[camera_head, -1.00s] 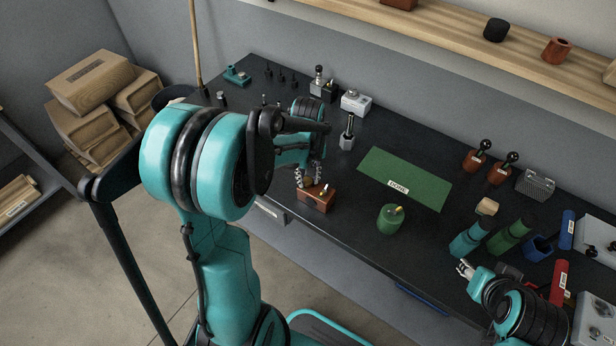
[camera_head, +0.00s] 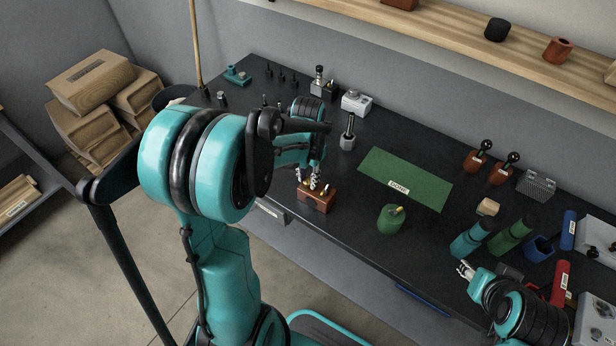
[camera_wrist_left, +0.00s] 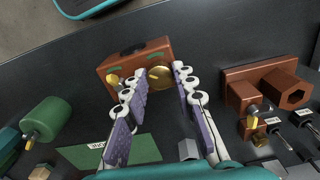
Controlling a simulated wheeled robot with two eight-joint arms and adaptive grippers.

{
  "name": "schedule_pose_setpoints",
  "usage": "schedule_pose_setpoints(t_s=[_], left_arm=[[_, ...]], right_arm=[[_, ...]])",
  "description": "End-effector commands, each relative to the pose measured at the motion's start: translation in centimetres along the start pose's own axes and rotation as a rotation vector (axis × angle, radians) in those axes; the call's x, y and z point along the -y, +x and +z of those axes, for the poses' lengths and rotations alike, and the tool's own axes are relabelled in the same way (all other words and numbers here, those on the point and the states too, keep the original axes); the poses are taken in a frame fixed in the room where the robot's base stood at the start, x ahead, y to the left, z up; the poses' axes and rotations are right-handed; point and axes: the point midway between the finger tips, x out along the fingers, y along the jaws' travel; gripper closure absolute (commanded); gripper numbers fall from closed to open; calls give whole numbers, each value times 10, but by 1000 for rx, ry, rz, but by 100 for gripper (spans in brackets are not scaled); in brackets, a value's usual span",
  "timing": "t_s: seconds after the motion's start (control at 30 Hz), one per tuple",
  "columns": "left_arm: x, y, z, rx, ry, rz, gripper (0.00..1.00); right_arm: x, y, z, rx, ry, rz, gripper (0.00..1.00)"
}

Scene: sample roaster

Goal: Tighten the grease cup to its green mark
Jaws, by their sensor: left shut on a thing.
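The grease cup is a round brass knob (camera_wrist_left: 158,75) on a red-brown block (camera_wrist_left: 136,57) with green marks on its face. The block also shows in the head view (camera_head: 318,201), near the bench's front edge. My left gripper (camera_head: 313,182) is over the block, pointing down. In the left wrist view its two fingers (camera_wrist_left: 162,77) stand on either side of the brass knob, shut on it. The fingers hide part of the knob and block, and I cannot tell whether it lines up with a green mark. My right gripper (camera_head: 464,269) is at the lower right, away from the block.
A green cylinder (camera_head: 390,220) stands right of the block, with a green mat (camera_head: 408,178) behind it. A grey post (camera_head: 348,133) stands behind. Teal (camera_head: 469,239) and green holders are near my right gripper. Another brown fitting (camera_wrist_left: 247,94) shows in the wrist view.

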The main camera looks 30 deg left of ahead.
Motion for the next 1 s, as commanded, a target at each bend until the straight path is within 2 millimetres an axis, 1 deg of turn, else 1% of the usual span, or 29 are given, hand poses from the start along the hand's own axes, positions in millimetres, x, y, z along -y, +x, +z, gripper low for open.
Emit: schedule_pose_setpoints(t_s=[0.6,0.8,1.0], left_arm=[[1,0,0,0,570,0,100],[1,0,0,0,715,0,100],[1,0,0,0,813,0,100]], right_arm=[[0,1,1,0,0,0,60],[0,1,1,0,0,0,60],[0,1,1,0,0,0,60]])
